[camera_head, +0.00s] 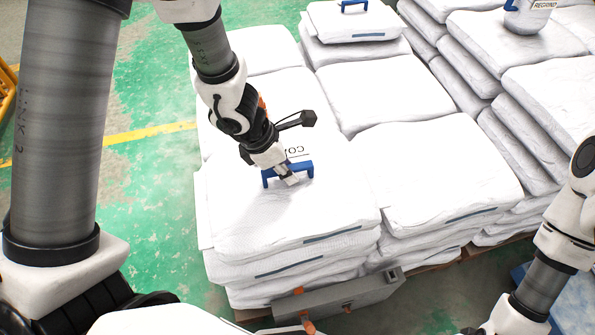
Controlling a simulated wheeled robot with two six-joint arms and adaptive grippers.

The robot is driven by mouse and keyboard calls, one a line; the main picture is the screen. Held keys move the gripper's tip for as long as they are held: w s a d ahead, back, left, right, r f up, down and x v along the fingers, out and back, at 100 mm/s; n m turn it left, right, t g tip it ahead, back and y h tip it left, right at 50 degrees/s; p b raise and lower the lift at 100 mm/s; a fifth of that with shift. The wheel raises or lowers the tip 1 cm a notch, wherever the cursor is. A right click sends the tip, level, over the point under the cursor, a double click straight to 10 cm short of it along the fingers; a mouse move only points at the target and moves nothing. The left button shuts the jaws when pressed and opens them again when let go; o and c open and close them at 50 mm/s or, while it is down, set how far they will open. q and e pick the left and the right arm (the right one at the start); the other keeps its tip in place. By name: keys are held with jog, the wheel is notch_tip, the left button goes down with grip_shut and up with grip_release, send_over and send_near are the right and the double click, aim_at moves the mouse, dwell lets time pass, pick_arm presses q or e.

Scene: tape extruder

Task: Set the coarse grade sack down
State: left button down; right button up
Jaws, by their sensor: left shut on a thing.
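The coarse grade sack (325,205) is white, with a blue handle (304,170) and black lettering that begins "COA", the rest hidden by my gripper. It lies flat at the top of the front left stack; I cannot tell whether it bears fully on the sack below. My left gripper (287,178) reaches down from above and is shut on the blue handle. My right arm comes in at the right edge, and its gripper is out of view.
Stacks of white sacks (432,175) stand close behind and to the right. One at the back has a blue handle (353,5). A white container marked "REGRIND" (528,15) stands on the right stack. A grey box (340,301) is at the front. Green floor (150,200) is open at left.

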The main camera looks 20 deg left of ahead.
pick_arm(q)
jog(key=w+a+p, duration=0.2)
jog(key=w, duration=0.1)
jog(key=w+a+p, duration=0.2)
jog(key=a+p, duration=0.1)
jog(key=shift+w+r, duration=0.1)
jog(key=shift+w, duration=0.3)
jog(key=shift+w+a+f+p, duration=0.15)
jog(key=shift+w+f+p, duration=0.1)
jog(key=shift+p, duration=0.1)
jog(key=shift+w+a, duration=0.15)
jog(key=shift+w+a+f+p, duration=0.15)
jog(key=shift+a+f+p, duration=0.1)
jog(key=shift+p, duration=0.2)
notch_tip(320, 180, down, 3)
jog(key=shift+d+b, duration=0.1)
jog(key=shift+b, duration=0.65)
jog(key=shift+w+f, duration=0.1)
jog(key=shift+f, duration=0.15)
jog(key=shift+r, duration=0.1)
